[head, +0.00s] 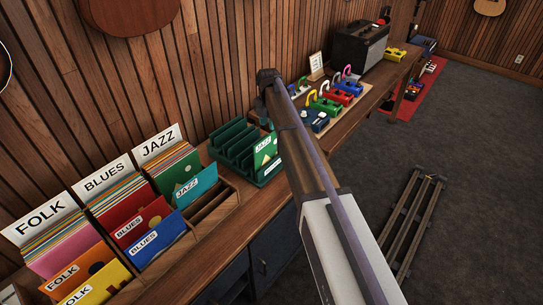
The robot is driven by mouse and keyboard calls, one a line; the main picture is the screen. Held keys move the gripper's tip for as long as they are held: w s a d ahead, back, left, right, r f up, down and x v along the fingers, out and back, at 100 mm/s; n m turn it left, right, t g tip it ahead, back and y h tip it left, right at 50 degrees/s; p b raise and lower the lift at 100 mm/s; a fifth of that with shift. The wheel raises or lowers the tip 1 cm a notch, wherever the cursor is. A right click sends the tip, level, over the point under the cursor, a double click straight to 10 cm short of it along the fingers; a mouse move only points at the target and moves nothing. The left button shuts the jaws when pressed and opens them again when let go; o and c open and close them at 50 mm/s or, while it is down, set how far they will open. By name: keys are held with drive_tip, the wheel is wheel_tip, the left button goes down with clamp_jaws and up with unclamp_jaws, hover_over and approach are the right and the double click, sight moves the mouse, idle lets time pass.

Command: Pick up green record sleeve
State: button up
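A green record sleeve (265,153) with a JAZZ label stands at the near right end of a dark green slotted rack (228,148) on the wooden counter. Another green sleeve (184,186) stands in the JAZZ section of the wooden record bin, behind a teal JAZZ sleeve (197,187). My arm crosses the view from the bottom, and its far end, with my gripper (264,104), is above and behind the rack's right side. The fingers are small and dark there, so I cannot see whether they hold anything.
The wooden bin (224,206) also holds FOLK and BLUES sleeves; its right slots look empty. Several coloured pedals (325,104), a small sign (316,64) and a black amplifier (360,47) stand farther along the counter.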

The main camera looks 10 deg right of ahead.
sight(270, 141)
drive_tip(key=f+b, duration=0.3)
drive_tip(key=f, duration=0.1)
drive_tip(key=f+b, duration=0.4)
drive_tip(key=f, duration=0.1)
drive_tip(key=shift+s+d+f, duration=0.1)
drive_tip(key=shift+s, duration=0.1)
drive_tip(key=shift+r, duration=0.25)
clamp_jaws()
